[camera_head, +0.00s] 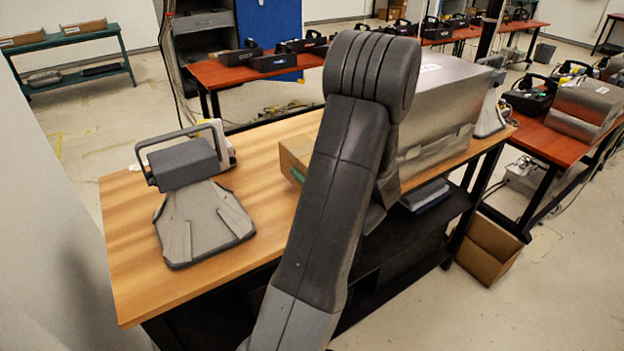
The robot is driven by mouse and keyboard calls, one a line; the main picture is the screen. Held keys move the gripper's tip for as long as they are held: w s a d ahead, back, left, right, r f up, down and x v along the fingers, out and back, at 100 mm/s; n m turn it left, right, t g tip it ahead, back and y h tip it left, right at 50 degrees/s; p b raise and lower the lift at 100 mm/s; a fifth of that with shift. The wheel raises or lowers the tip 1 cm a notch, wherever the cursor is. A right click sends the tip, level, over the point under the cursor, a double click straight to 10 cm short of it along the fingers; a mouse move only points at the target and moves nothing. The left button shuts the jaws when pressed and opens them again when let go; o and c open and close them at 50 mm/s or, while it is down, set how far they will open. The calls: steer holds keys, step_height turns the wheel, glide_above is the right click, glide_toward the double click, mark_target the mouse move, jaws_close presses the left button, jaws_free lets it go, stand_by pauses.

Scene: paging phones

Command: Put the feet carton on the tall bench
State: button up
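A small brown carton (292,154) with a green mark low on its side sits on a wooden-topped bench (130,265). My dark arm hides its right part. I cannot read a label, so I cannot tell for sure that it is the feet carton. The wooden-topped bench has a black frame and a lower shelf; I cannot tell for sure that it is the tall bench. My arm rises across the middle of the view and bends back down behind itself. My gripper is hidden, so what it holds cannot be seen.
A grey device with a handle (190,165) stands on the bench's left; a large silver case (440,105) stands on its right. An open brown box (488,250) is on the floor. Red-topped tables (215,73) stand behind.

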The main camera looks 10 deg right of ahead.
steer(key=shift+f, duration=1.75)
steer(key=shift+f, duration=0.2)
steer(key=o, duration=1.3)
steer(key=shift+r, duration=0.1)
steer(key=shift+s+d+r, duration=0.1)
steer(key=shift+s, duration=0.05)
steer(key=b+v, duration=0.2)
steer(key=v, duration=0.9)
steer(key=shift+s, duration=0.35)
